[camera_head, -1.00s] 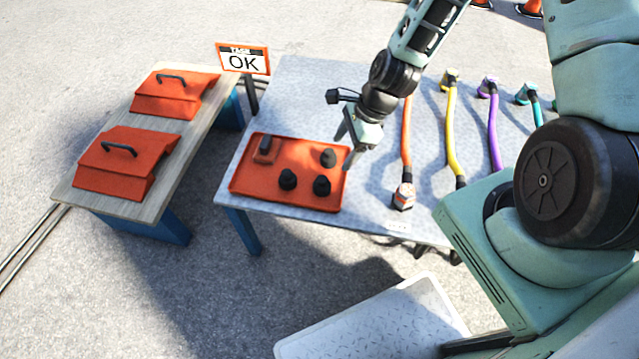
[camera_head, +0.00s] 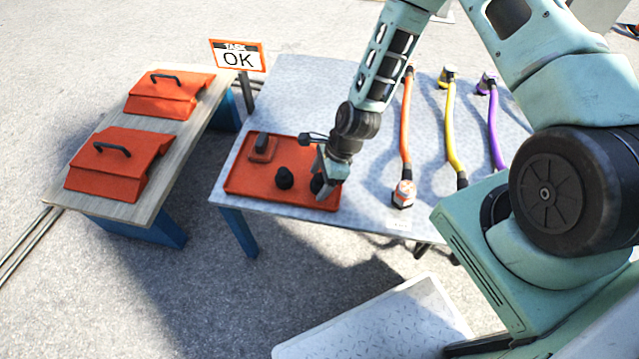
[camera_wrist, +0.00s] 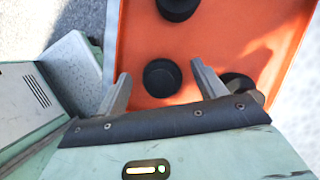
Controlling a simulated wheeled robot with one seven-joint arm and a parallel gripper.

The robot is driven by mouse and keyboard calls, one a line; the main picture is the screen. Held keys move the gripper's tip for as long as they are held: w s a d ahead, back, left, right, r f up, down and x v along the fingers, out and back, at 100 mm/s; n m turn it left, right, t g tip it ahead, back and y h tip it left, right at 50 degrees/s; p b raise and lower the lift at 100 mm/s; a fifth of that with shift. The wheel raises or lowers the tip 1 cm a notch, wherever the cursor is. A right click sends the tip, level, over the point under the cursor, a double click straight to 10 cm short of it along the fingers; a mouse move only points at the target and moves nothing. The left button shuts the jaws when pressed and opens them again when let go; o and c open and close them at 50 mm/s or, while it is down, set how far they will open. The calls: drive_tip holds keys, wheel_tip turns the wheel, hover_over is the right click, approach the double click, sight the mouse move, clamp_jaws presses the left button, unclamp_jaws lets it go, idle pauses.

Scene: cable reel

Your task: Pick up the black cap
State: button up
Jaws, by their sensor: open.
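Several black caps sit on an orange tray (camera_head: 240,183) on the metal table. One cap (camera_head: 284,178) stands clear of my gripper (camera_head: 325,188). Another cap (camera_head: 316,184) is partly covered by my gripper in the head view. In the wrist view, my open gripper (camera_wrist: 160,76) has one black cap (camera_wrist: 161,77) between and just beyond its fingertips; I cannot tell whether either finger touches it. A cap (camera_wrist: 178,8) shows at the top edge, and another (camera_wrist: 238,82) is partly hidden behind the right finger. That one is hidden in the head view.
An orange block with a black top (camera_head: 262,147) sits at the tray's back left. Orange, yellow (camera_head: 450,130) and purple cables lie to the right. A wooden bench (camera_head: 140,195) with two orange covers stands left.

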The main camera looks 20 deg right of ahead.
drive_tip(key=shift+f, duration=0.1)
drive_tip(key=c, duration=1.2)
drive_tip(key=shift+o, duration=0.2)
